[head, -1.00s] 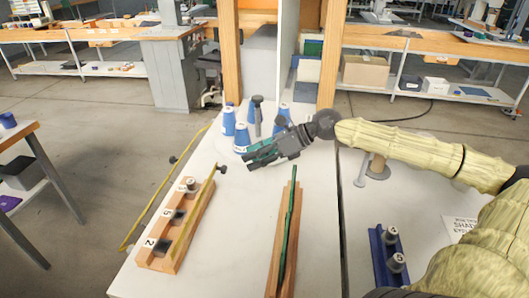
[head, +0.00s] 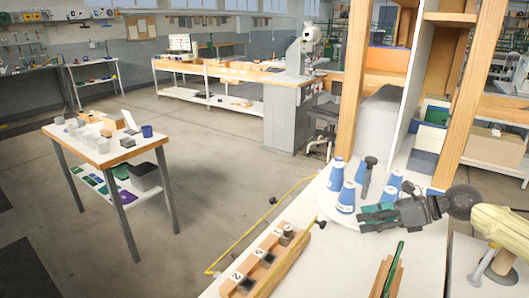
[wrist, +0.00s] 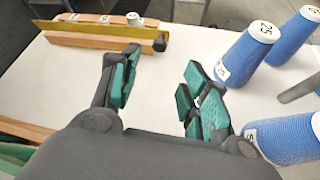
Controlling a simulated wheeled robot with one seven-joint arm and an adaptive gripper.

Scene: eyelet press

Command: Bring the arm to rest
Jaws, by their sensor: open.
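My gripper (head: 362,217) is at the right of the head view, just above the white table (head: 330,262), with green pads on its fingers. In the wrist view my gripper (wrist: 155,92) shows its two fingers spread apart with nothing between them. Blue cones of thread (head: 346,197) stand close beside the gripper, at its far and left side. They also show at the right of the wrist view (wrist: 250,52), near the right finger but apart from it. My arm reaches in from the right edge of the head view.
A wooden block with numbered slots (head: 265,262) and a yellow strip lies left of the gripper. A wooden piece with a green strip (head: 388,275) lies in front. A wooden shelf frame (head: 352,80) stands behind. A separate small table (head: 100,150) stands far left, with open floor between.

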